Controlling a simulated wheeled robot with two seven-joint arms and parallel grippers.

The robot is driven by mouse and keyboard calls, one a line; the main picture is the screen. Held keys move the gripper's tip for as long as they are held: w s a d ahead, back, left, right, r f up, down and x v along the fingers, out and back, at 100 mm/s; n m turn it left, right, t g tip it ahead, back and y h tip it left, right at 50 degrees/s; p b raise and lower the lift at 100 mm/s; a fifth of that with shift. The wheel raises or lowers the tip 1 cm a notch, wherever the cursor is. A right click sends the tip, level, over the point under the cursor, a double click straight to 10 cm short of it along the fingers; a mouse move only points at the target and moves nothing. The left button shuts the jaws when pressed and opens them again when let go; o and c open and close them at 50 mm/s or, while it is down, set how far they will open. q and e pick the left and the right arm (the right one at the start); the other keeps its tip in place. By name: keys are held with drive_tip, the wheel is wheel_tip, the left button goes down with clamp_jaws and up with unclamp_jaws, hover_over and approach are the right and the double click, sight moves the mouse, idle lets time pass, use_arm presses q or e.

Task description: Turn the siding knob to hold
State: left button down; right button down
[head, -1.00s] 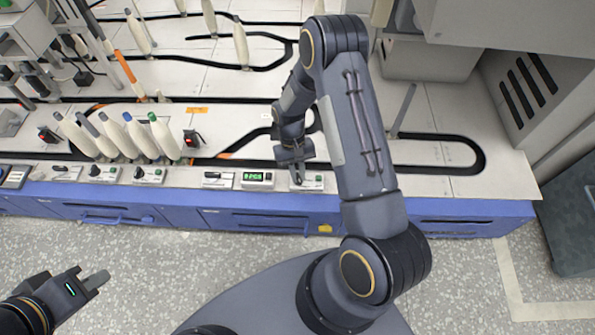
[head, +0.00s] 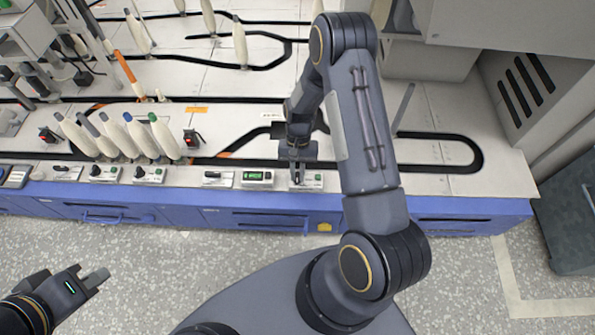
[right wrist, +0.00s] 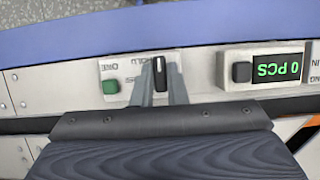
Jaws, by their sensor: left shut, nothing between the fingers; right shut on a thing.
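The siding knob (right wrist: 160,74) is a small black knob on a white panel (right wrist: 112,68) at the table's front edge. The panel also shows in the head view (head: 314,180). My right gripper (head: 297,180) points down at the panel and is shut on the knob, its fingers on either side in the right wrist view (right wrist: 160,93). The knob stands lengthwise in that view, with a pale mark at its far end near partly hidden lettering. A green button (right wrist: 110,86) sits beside it. My left gripper (head: 98,278) is shut and empty, over the floor.
A green display box (head: 257,177) and another switch panel (head: 218,179) stand just left of the knob's panel. Several cream bobbins (head: 140,136) stand further left. Blue drawers (head: 265,220) run below the table edge.

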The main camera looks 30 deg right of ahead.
drive_tip(key=c, duration=1.4)
unclamp_jaws()
drive_tip(key=shift+c, duration=0.2)
drive_tip(key=p+v, duration=0.2)
drive_tip(key=v, duration=0.6)
